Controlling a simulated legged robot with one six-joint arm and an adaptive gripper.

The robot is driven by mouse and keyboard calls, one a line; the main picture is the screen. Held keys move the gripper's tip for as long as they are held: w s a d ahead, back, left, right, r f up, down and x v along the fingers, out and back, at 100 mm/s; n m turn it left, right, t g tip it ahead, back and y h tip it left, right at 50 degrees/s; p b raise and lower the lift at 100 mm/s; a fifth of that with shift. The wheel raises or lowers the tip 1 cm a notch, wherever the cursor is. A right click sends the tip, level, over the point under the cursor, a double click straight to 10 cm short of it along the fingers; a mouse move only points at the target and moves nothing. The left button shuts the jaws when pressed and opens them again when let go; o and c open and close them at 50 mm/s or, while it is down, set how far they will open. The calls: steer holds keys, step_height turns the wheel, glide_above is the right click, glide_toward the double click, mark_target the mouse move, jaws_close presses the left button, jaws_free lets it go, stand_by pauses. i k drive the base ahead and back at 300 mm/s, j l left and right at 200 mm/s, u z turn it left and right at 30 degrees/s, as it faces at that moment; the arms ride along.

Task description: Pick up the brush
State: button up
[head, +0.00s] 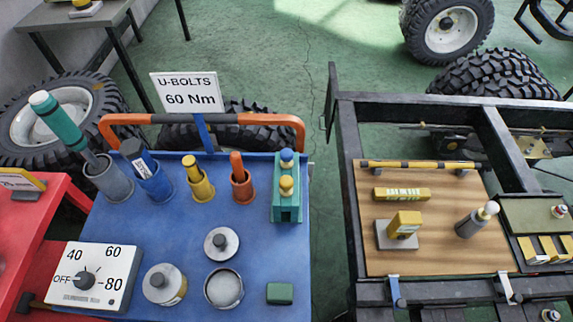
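No brush shows clearly as one; bristles cannot be made out on any tool. Several handled tools stand in cups along the back of the blue cart top (125,215). A long teal-handled tool (58,122) with a pale end leans left out of a grey cup (112,183). A dark-topped tool (133,152) stands in a blue cup (154,186). A yellow tool (191,168) is in a yellow cup (202,187), and an orange tool (237,163) is in an orange cup (242,188). My gripper is not in view.
On the cart are a dial box (92,277), a lidded tin (165,285), an open tin (223,289), a green block (279,293) and a teal holder (287,203). An orange handle (270,119) and a U-BOLTS sign (187,92) rise behind. A wooden board (440,245) lies right.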

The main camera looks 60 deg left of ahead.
mark_target(238, 167)
steer(key=k+l+u, duration=0.15)
steer(key=l+u, duration=0.25)
steer(key=k+l+u, duration=0.2)
steer(key=u, duration=0.15)
steer(key=i+u, duration=0.15)
steer(key=u, duration=1.1)
steer(key=i+u, duration=0.15)
steer(key=u, duration=0.2)
steer(key=i+l+u, duration=0.15)
steer(key=u, duration=0.2)
steer(key=i+l+u, duration=0.15)
steer(key=u, duration=0.2)
steer(key=j+u, duration=0.15)
steer(key=j, duration=0.2)
steer(key=i, duration=0.05)
